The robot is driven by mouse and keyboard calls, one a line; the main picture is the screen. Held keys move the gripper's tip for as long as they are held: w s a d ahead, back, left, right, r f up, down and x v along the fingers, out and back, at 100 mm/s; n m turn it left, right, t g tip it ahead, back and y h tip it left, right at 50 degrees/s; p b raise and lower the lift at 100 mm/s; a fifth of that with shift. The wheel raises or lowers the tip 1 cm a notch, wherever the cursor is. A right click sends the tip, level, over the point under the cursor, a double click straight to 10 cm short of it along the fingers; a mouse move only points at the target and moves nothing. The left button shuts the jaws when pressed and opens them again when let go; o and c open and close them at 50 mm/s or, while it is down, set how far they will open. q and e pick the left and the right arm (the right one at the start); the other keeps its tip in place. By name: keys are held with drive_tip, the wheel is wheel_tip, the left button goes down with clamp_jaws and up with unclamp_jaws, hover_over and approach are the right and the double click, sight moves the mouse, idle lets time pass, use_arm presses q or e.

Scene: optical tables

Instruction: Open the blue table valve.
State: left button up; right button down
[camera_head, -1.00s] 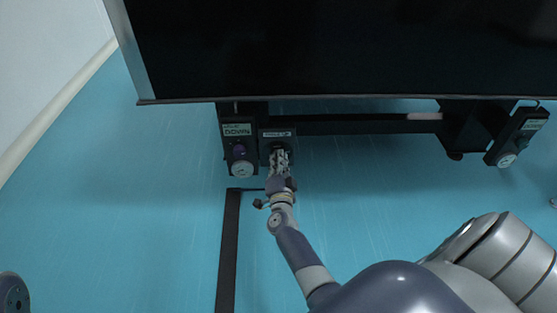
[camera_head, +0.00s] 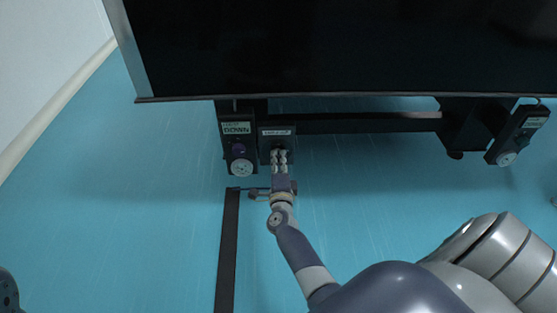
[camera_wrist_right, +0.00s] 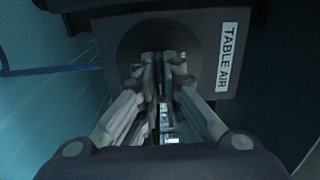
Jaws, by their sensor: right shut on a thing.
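The table air panel (camera_head: 264,146) is a dark box under the table's front edge in the head view. It fills the top of the right wrist view (camera_wrist_right: 196,32), with a sideways "TABLE AIR" label (camera_wrist_right: 228,58) and a round dark recess. My right gripper (camera_head: 280,155) reaches up to this panel. In the right wrist view its fingers (camera_wrist_right: 161,58) are closed together in front of the recess, shut on the valve handle. The handle is mostly hidden between the fingers, and its blue colour cannot be made out.
Left of the panel is a dark post with a "DOWN" label (camera_head: 237,128), a purple knob (camera_head: 239,149) and a round gauge (camera_head: 242,168). A similar post with a gauge (camera_head: 506,159) stands at the right. The black tabletop (camera_head: 330,50) overhangs above. A black strip (camera_head: 229,250) lies on the blue floor.

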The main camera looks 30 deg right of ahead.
drive_tip(key=shift+f, duration=0.1)
idle(0.3)
drive_tip(key=c, duration=1.8)
unclamp_jaws()
drive_tip(key=shift+o, duration=0.2)
drive_tip(key=v, duration=0.7)
drive_tip(key=shift+s, duration=0.3)
drive_tip(key=shift+a, duration=0.15)
